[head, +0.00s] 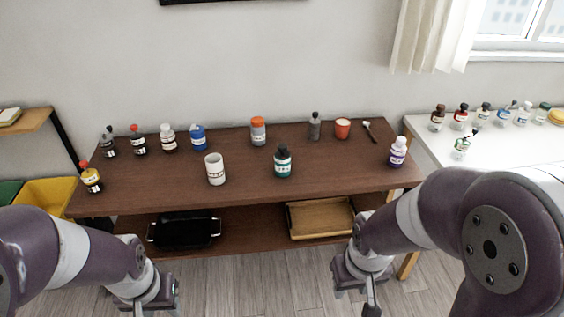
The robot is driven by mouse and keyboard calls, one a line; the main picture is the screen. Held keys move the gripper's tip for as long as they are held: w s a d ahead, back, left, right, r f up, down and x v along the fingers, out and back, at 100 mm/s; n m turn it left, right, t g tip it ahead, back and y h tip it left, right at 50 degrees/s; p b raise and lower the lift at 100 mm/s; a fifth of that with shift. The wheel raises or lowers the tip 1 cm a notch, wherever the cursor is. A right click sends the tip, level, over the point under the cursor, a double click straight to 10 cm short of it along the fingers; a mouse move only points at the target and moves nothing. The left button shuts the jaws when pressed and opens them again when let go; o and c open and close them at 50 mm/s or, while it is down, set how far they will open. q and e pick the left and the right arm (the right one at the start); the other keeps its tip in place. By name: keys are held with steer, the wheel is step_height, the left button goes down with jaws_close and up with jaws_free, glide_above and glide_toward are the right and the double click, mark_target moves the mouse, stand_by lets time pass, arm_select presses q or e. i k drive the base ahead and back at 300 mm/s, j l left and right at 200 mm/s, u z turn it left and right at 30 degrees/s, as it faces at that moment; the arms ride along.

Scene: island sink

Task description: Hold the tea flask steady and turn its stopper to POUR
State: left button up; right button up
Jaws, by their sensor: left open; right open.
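Several small bottles and flasks stand upright on a brown wooden table; their labels are too small to read, so I cannot tell for sure which is the tea flask. A teal bottle with a black top (283,163) stands near the middle front. A grey one with an orange top (258,131) stands behind it, and a slim grey one with a dark top (315,126) stands at the back. No stopper marking is legible. My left gripper (155,304) and my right gripper (360,290) are open, low in front of the table, apart from every bottle.
The brown table (240,198) also bears a white cup (215,169), an orange-red cup (343,128) and a spoon (371,132). Its lower shelf holds a black tray (184,231) and a wooden tray (321,219). A white counter (500,150) with more bottles stands right.

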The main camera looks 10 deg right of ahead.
mark_target(283, 153)
steer(key=i+l, duration=0.2)
steer(key=i, duration=0.3)
steer(key=i+l, duration=0.2)
steer(key=i, duration=0.35)
steer(key=i+l, duration=0.2)
steer(key=i, duration=0.3)
